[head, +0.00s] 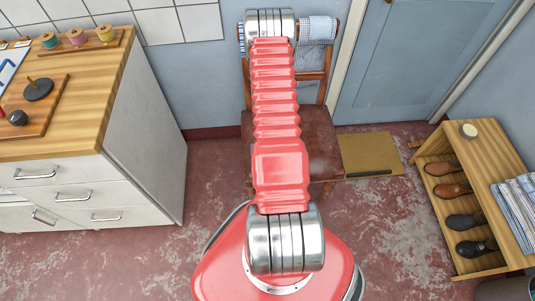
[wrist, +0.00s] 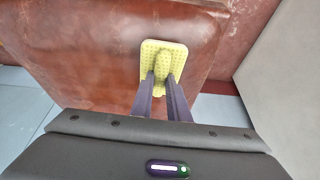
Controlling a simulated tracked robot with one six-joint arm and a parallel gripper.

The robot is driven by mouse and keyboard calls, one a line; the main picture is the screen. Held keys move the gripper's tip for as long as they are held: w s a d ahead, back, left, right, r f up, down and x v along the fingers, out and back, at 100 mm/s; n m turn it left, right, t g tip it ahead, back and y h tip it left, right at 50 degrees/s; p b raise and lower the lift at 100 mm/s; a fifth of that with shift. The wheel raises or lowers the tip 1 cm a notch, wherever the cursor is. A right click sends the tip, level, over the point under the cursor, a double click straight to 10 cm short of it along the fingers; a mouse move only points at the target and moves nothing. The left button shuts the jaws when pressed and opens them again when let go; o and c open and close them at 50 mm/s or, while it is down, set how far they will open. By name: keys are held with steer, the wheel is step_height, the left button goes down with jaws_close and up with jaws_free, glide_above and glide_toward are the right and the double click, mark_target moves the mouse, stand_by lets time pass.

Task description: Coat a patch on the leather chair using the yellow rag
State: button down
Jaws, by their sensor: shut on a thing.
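The leather chair has a reddish-brown seat (head: 325,160) beyond my arm in the head view. The seat fills much of the wrist view (wrist: 85,65), with a glossy, mottled surface. My gripper (wrist: 166,82) is shut on the yellow rag (wrist: 177,48), gripping its raised middle. The rag is square with a dotted texture and lies over the seat near its right edge in the wrist view. I cannot tell whether it touches the leather. My arm hides the gripper and rag in the head view. No separate patch stands out on the leather.
A checked cloth (head: 317,30) hangs on the chair back. A wooden-topped cabinet (head: 95,95) stands left. A doormat (head: 370,150) lies right of the chair, before a blue door (head: 405,60). A wooden shoe rack (head: 490,165) with a round tin (head: 468,130) stands far right.

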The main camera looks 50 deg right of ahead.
steer(key=shift+s+d, duration=1.35)
steer(key=shift+s, duration=0.2)
steer(key=shift+w+a, duration=0.1)
steer(key=shift+w+a+f, duration=0.15)
steer(key=shift+w+a, duration=0.55)
steer(key=shift+w+a+f, duration=0.1)
steer(key=shift+w+a, duration=0.55)
steer(key=shift+a, duration=0.05)
